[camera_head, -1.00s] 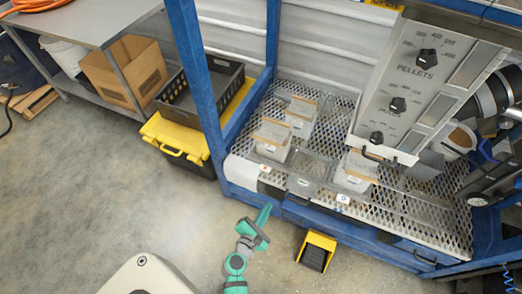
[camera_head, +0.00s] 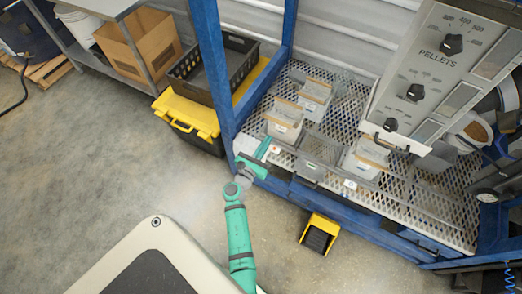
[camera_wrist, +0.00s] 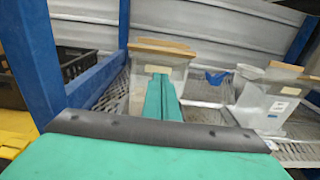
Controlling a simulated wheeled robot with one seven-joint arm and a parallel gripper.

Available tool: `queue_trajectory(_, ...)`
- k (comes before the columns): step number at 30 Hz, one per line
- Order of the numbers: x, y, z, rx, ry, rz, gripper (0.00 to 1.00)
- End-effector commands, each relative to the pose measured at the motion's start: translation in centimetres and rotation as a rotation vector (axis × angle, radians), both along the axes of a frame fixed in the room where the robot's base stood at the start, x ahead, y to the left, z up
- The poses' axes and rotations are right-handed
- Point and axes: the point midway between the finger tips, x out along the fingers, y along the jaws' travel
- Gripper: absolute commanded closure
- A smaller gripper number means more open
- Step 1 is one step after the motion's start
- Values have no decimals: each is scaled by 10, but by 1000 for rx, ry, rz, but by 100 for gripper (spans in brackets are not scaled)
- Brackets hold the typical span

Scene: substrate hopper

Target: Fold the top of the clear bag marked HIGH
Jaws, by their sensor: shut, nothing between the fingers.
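Several clear bags with tan top strips stand on the mesh shelf in the head view: a front left bag (camera_head: 283,124), one behind it (camera_head: 313,102) and one to the right (camera_head: 364,160). Their labels are too small to read, so I cannot tell which is marked HIGH. My gripper (camera_head: 263,148) is at the shelf's front edge, just short of the front left bag. In the wrist view my teal fingers (camera_wrist: 162,92) are shut and empty, in front of a clear bag (camera_wrist: 142,72) whose tan strip is above the fingertips. Another bag (camera_wrist: 268,105) stands to the right.
A blue post (camera_head: 212,70) rises left of the bags. A grey PELLETS panel (camera_head: 432,75) hangs over the shelf's right side. A yellow pedal (camera_head: 320,233) sits on the floor. A black crate (camera_head: 215,72) rests on a yellow-lidded box at left.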

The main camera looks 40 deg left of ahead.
Motion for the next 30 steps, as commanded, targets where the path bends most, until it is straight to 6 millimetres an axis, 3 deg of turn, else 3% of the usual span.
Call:
queue_trajectory(3, 20, 5, 3, 1, -1, 0, 100)
queue_trajectory(10, 38, 9, 22, 1, 0, 1, 100)
queue_trajectory(30, 45, 10, 30, 1, 0, 0, 100)
